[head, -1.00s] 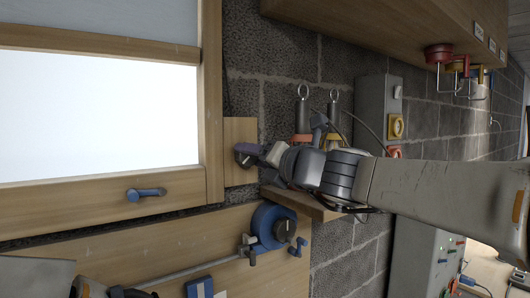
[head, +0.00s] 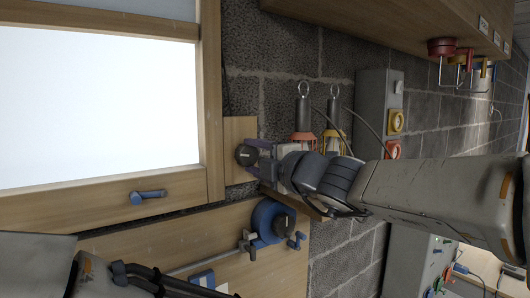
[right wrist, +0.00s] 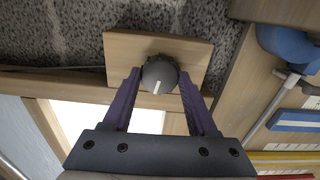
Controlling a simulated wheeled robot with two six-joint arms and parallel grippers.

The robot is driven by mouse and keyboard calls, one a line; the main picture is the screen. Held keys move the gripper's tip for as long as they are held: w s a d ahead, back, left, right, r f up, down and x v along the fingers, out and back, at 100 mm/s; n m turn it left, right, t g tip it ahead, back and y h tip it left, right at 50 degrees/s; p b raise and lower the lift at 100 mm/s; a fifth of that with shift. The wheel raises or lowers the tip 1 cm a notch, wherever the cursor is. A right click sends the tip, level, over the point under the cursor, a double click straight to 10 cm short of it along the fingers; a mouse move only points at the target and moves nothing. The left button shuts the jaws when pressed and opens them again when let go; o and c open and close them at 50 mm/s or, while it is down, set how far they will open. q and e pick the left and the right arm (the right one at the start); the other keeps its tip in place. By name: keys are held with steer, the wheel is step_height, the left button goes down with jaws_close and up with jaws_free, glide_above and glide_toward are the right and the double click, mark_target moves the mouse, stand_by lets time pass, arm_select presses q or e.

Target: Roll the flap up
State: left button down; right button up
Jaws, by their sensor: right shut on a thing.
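The flap is a pale grey-blue sheet (head: 160,8) with a wooden bottom bar (head: 100,22), at the top left of the head view. Below it a bright white opening shows in a wooden frame (head: 211,110). A dark round knob (head: 246,155) with a white mark sits on a small wooden board (head: 238,130) right of the frame. My right gripper (head: 252,157) is shut on this knob. In the right wrist view the knob (right wrist: 159,75) lies between the tips of the purple fingers (right wrist: 158,82). My left gripper is not seen; part of my left arm shows at lower left.
A blue reel (head: 268,220) is mounted on a wooden panel just below my right gripper. Two dark cylinders with rings (head: 303,112) hang close above the wrist. A grey switch box (head: 372,95) is on the block wall. A blue handle (head: 148,197) is on the lower wood.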

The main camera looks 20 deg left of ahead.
steer(key=shift+f+m, duration=0.15)
steer(key=shift+m, duration=0.45)
steer(key=shift+m+p, duration=0.3)
steer(key=o, duration=1.4)
steer(key=b+v, duration=0.2)
steer(key=v, duration=0.8)
steer(key=shift+s+d, duration=0.15)
steer(key=shift+s, duration=0.05)
